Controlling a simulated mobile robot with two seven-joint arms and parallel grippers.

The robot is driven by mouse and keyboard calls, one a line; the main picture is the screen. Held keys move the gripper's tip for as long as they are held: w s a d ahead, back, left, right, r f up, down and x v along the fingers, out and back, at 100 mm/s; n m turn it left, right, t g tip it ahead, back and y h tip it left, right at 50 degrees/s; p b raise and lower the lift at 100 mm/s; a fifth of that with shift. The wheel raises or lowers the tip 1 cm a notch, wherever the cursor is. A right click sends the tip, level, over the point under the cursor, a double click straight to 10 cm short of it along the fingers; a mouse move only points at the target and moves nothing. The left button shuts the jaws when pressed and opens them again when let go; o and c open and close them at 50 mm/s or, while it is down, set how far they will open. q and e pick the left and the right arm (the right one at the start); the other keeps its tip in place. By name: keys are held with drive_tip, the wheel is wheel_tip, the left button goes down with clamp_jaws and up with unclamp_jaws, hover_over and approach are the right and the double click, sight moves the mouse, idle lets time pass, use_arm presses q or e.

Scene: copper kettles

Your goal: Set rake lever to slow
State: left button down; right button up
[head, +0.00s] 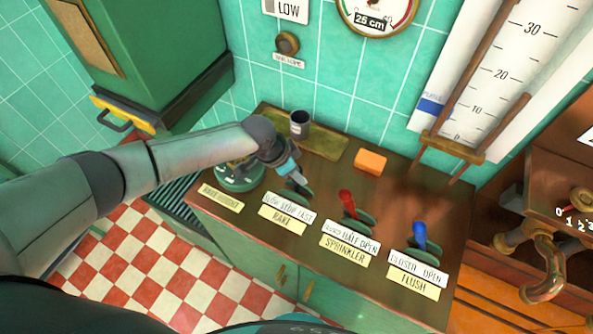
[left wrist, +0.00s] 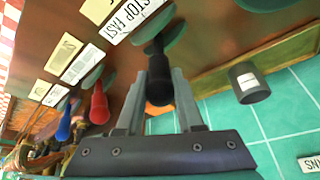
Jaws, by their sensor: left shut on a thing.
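The rake lever is dark and stands on a green base above a white SLOW STOP FAST plate (head: 287,206) and a cream RAKE plate (head: 282,221) in the head view. My left gripper (head: 297,178) is over it and mostly hides it there. In the left wrist view the black rake lever (left wrist: 158,88) sits between the two grey fingers of my left gripper (left wrist: 160,95), which are shut on it. The STOP FAST part of the plate (left wrist: 133,17) shows beside its base. Which setting the lever is at I cannot tell. My right gripper is not in view.
To the right on the wooden console stand the red sprinkler lever (head: 346,203) and the blue flush lever (head: 420,237). Behind are a dark cup (head: 299,125) and an orange block (head: 370,161). A green round object (head: 238,178) is at the left. A tall scale rises behind the console.

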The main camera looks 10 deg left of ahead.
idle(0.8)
use_arm(q)
drive_tip(key=shift+a+f+h+b, duration=0.25)
drive_tip(key=shift+a+h+b, duration=0.1)
drive_tip(key=shift+b, duration=0.25)
drive_tip(key=a+h+b, duration=0.1)
drive_tip(key=b, duration=0.2)
drive_tip(key=w+a+g+h+b, duration=0.1)
drive_tip(key=b, duration=0.2)
drive_tip(key=a+f+h+b, duration=0.1)
drive_tip(key=b, duration=0.2)
drive_tip(key=shift+w+a+n+h, duration=0.2)
drive_tip(key=shift+a+n+h, duration=0.1)
drive_tip(key=shift+n, duration=0.1)
drive_tip(key=shift+a+g+h+b, duration=0.2)
drive_tip(key=shift+g+h+b, duration=0.15)
drive_tip(key=shift+b, duration=0.5)
drive_tip(key=shift+r, duration=0.1)
drive_tip(key=c, duration=0.6)
unclamp_jaws()
drive_tip(key=shift+w, duration=0.1)
drive_tip(key=shift+o, duration=0.2)
drive_tip(key=shift+r, duration=0.1)
